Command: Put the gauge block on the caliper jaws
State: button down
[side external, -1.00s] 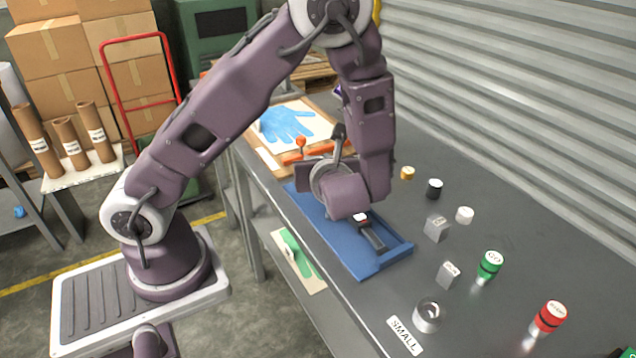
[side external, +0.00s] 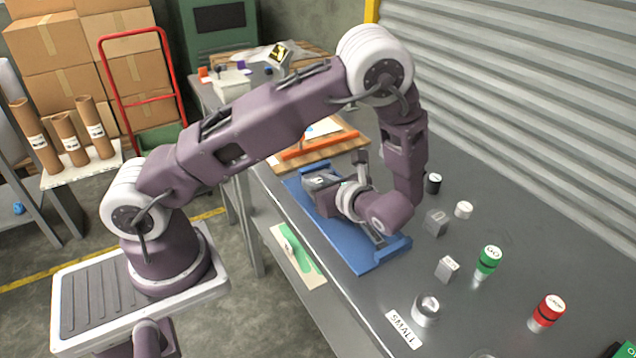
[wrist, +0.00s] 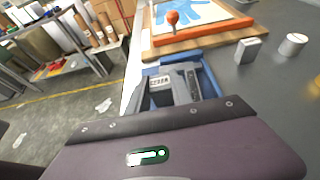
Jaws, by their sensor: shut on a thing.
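My gripper (side external: 318,185) lies low over the far-left part of the blue tray (side external: 352,258) in the side view, its hand stretched almost level. It is shut on a small grey block with a pale label, apparently the gauge block (wrist: 160,84), which shows just beyond the purple hand in the wrist view. The dark caliper (side external: 378,236) lies along the tray, partly hidden under my wrist. A grey metal part, perhaps the caliper jaws (wrist: 184,69), shows by the block in the wrist view. I cannot tell whether block and jaws touch.
Two grey blocks (side external: 447,267) (side external: 436,222), a metal ring (side external: 425,310), a green-topped plug (side external: 488,260) and a red-topped plug (side external: 547,312) stand right of the tray. A board with an orange bar (side external: 318,145) lies behind it. The bench's right side has free room.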

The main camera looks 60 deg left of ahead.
jog(key=c, duration=1.1)
grip_release()
jog(key=shift+f, duration=0.15)
jog(key=shift+c, duration=0.2)
jog(key=v, duration=1.1)
jog(key=shift+d+r, duration=0.3)
jog(key=shift+r, duration=0.1)
jog(key=s+d+r+n+t+h, duration=0.2)
jog(key=s+r+n+t+h, duration=0.3)
jog(key=s+r+n+h, duration=0.8)
jog(key=s+r+n, duration=0.3)
jog(key=s+n, duration=0.1)
jog(key=n, duration=0.1)
jog(key=shift+s+d+t+h, duration=0.3)
jog(key=shift+s+d, duration=0.05)
jog(key=shift+d, duration=0.05)
